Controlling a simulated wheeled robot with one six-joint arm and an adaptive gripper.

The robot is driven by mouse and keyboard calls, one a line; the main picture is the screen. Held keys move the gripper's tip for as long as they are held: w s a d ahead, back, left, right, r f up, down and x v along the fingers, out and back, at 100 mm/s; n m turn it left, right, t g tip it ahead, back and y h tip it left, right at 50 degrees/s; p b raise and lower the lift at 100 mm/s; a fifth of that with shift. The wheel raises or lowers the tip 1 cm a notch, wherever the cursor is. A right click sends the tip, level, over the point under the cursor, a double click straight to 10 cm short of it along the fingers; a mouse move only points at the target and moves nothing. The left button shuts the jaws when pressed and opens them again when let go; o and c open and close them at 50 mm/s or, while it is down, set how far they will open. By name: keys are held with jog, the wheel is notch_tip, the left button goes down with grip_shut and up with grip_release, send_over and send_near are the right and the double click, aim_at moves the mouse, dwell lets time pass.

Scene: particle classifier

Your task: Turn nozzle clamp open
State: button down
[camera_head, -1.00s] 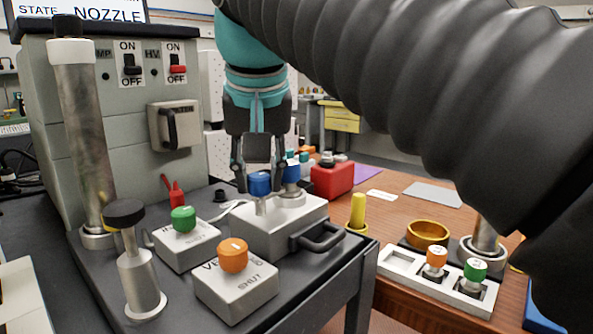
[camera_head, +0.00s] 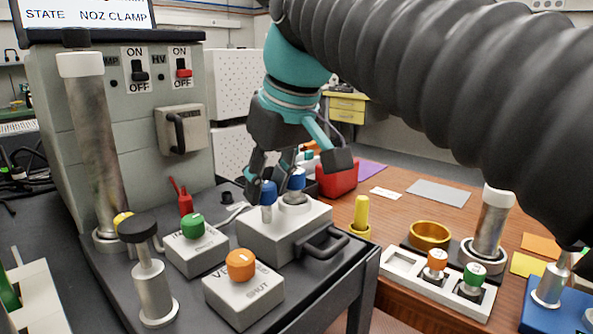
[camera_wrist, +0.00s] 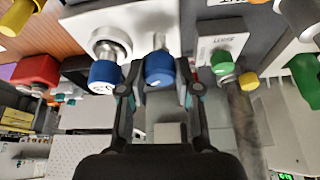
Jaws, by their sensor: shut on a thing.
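Two blue knobs stand on the pale grey block (camera_head: 285,233). The front-left blue knob (camera_head: 268,190) is on a thin upright stem; the other blue knob (camera_head: 297,179) is on a wider silver collar. My gripper (camera_head: 272,172) comes from above and is shut on the thin-stemmed knob. In the wrist view this blue knob (camera_wrist: 159,70) sits between my two fingers (camera_wrist: 158,92), and the collared knob (camera_wrist: 104,74) is close beside the left finger. Both knobs are on the block. The screen (camera_head: 85,15) reads "STATE NOZ CLAMP".
An orange-knobbed box (camera_head: 241,290) and a green-knobbed box (camera_head: 195,245) stand left of the block. A black handle (camera_head: 321,245) sticks out at its front. A red box (camera_head: 337,178) is behind it. A tall metal column (camera_head: 92,150) stands at the left.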

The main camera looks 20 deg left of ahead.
jog(key=n+g, duration=0.1)
jog(key=n, duration=0.1)
jog(key=n+g+p, duration=0.1)
jog(key=n, duration=0.2)
jog(key=shift+w+y, duration=0.15)
jog(key=shift+y, duration=0.25)
jog(key=n+g, duration=0.1)
jog(key=n, duration=0.4)
jog(key=shift+w+g, duration=0.1)
jog(key=shift+g, duration=0.3)
jog(key=shift+n, duration=0.3)
jog(key=c, duration=0.8)
grip_release()
jog(key=v, duration=0.7)
jog(key=shift+r, duration=0.25)
jog(key=shift+w, duration=0.1)
